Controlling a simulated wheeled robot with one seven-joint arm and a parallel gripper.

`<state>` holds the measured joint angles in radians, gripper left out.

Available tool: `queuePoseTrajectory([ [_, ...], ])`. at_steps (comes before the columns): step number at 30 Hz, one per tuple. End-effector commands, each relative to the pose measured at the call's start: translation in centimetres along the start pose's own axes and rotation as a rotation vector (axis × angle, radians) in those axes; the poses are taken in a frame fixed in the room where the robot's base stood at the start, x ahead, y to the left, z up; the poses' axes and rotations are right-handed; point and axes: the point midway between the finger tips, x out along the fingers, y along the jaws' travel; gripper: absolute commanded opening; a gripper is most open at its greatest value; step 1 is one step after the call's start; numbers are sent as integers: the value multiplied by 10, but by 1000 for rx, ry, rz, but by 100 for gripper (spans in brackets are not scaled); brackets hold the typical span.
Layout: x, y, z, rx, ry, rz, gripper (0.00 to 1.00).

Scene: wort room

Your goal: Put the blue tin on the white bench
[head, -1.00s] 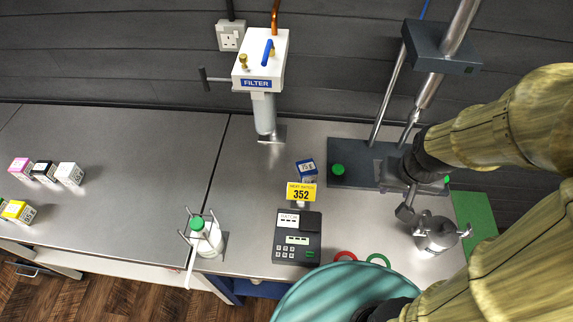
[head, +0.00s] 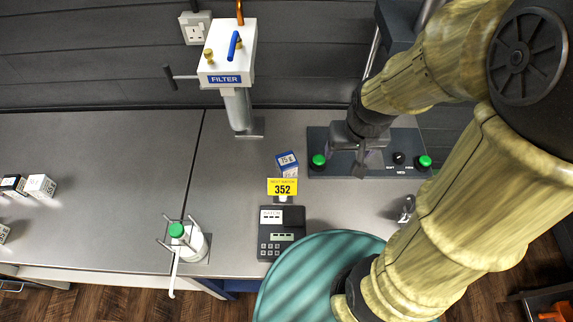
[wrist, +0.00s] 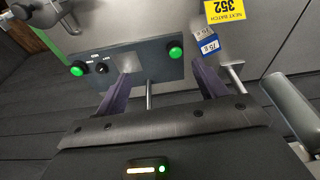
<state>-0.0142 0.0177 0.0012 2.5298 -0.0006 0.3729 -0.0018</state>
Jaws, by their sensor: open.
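The blue tin (head: 287,163), a small blue block with a white "75 g" label, stands on the right-hand bench behind the yellow 352 sign. It also shows in the wrist view (wrist: 208,43), beyond one finger. My gripper (head: 356,168) is open and empty over the dark button panel, to the right of the tin and apart from it. Its two purple fingers are spread in the wrist view (wrist: 161,72). The left-hand bench (head: 100,190) has a grey top and a whitish front edge, which I take as the white bench; the right-hand one has a blue front.
A filter unit (head: 228,65) stands behind the tin. The sign (head: 283,187) and a keypad device (head: 281,235) stand in front. A green-capped bottle in a stand (head: 183,238) is near the seam. Small cartons (head: 40,186) sit far left; the left bench's middle is clear.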

Motion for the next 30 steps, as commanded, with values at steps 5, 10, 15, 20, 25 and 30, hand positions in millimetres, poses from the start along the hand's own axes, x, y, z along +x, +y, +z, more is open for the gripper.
queuePoseTrajectory([
  [5, 31, -28, -34, -95, -57, -16, 76],
  [10, 66, -75, -73, -222, -139, -31, 76],
  [15, 88, -114, -96, -316, -202, -38, 76],
  [20, 90, -126, -102, -343, -220, -39, 76],
  [25, 89, -126, -102, -343, -220, -39, 76],
  [30, 93, -126, -101, -342, -221, -39, 76],
])
